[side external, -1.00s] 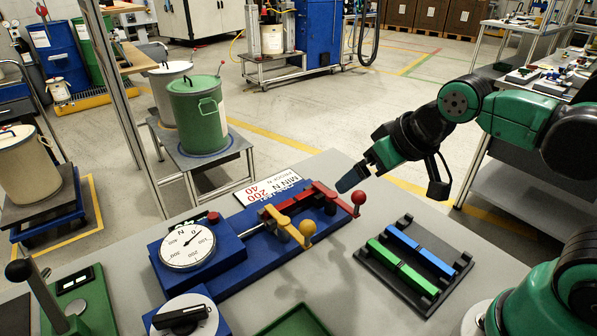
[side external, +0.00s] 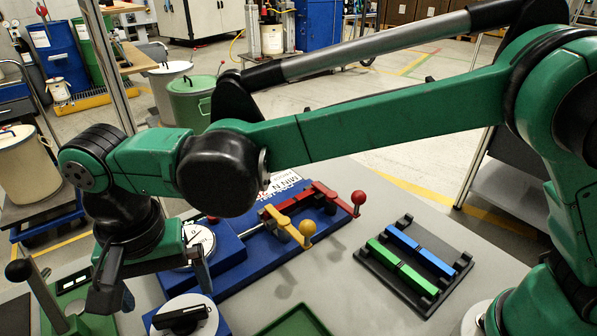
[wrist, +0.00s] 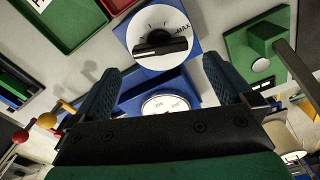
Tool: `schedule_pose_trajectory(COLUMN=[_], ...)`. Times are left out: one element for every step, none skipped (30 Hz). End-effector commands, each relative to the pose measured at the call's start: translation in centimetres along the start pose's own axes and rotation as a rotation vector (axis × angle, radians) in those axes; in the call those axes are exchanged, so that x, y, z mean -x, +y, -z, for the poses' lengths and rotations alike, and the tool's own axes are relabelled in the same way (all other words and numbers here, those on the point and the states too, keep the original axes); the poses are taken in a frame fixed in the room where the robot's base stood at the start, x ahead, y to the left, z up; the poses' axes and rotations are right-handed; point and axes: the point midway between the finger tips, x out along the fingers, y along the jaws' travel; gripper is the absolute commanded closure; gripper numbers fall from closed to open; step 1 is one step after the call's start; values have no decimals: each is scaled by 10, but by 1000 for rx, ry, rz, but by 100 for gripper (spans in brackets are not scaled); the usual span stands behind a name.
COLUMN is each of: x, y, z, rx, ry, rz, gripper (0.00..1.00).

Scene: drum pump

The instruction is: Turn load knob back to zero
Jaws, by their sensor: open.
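The load knob (side external: 184,319) is a white dial with a black bar handle on a blue box at the front left of the table. In the wrist view the knob (wrist: 160,45) is ahead of my fingertips, its bar nearly level, with "MAX" printed at its right. My gripper (side external: 155,285) is open and empty, pointing down just behind the knob and apart from it. In the wrist view my gripper (wrist: 158,78) shows its two fingers spread. The round gauge (side external: 196,246) is partly hidden behind my gripper; it also shows between the fingers in the wrist view (wrist: 166,104).
A blue fixture with yellow (side external: 307,229) and red (side external: 359,198) ball levers stands behind the knob. A green lever press (side external: 76,292) is close on the left. A black rack (side external: 402,278) with green and blue bars lies right, and a green tray (side external: 295,322) in front.

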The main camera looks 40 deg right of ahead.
Motion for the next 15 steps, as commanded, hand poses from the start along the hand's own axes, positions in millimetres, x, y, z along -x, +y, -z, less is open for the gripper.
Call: schedule_pose_trajectory(x=[-6,-10,-16,-20,-25,-30,-34,-38,-42,-44,-47,-48,-49,-50,-50], y=[0,0,0,0,0,0,0,0,0,0,0,1,1,1,1], z=[0,0,0,0,0,0,0,0,0,0,0,0,0,0,0], rx=[-1,-1,-1,-1,-1,0,0,0,0,0,0,0,0,0,0], ry=[0,0,0,0,0,0,0,0,0,1,1,1,1,1,1], rz=[-1,0,0,0,1,1,1,1,1,1,1,2,2,2,2], gripper=[0,0,0,0,0,0,0,0,0,0,0,0,0,0,0])
